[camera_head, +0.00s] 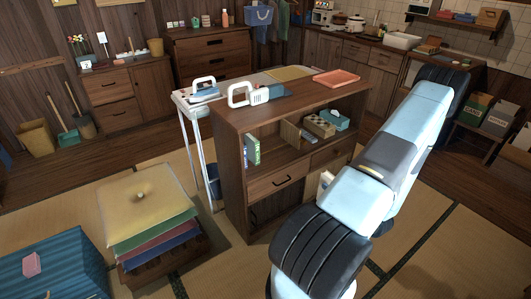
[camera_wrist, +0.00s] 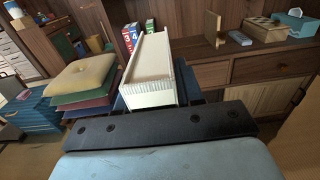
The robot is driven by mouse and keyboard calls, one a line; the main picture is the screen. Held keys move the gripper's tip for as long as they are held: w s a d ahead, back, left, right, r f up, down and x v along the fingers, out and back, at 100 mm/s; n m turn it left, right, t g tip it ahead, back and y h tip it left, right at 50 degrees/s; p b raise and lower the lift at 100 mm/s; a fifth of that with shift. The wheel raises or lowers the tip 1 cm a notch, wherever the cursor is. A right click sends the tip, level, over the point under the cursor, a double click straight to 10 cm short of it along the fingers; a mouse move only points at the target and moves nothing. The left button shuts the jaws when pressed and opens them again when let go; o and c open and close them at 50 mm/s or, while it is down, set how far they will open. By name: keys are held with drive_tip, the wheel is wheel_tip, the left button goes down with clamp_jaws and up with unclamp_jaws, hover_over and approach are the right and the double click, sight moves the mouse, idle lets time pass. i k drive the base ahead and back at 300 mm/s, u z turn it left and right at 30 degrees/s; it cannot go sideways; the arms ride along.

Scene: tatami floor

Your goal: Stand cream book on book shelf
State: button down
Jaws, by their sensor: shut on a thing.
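The cream book (camera_wrist: 150,66) is in my gripper (camera_wrist: 150,88), which is shut on it; its pale page edges face the camera in the wrist view. A small pale piece beside my arm in the head view looks like this book (camera_head: 325,181); my arm hides the gripper there. The book shelf (camera_head: 226,153) is the open compartment of the wooden cabinet. Several books (camera_head: 252,150) stand upright at its left end, and they also show beyond the held book in the wrist view (camera_wrist: 129,40). A wooden bookend (camera_wrist: 212,28) stands to their right, with a gap between.
A small blue item (camera_wrist: 240,38), a wooden box (camera_head: 319,125) and a blue tissue box (camera_head: 336,119) fill the shelf's right part. An iron-like appliance (camera_head: 250,95) and orange tray (camera_head: 336,78) lie on top.

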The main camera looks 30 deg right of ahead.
sight(263, 155)
drive_tip(key=u, duration=0.4)
drive_tip(key=i, duration=1)
drive_tip(key=z, duration=0.4)
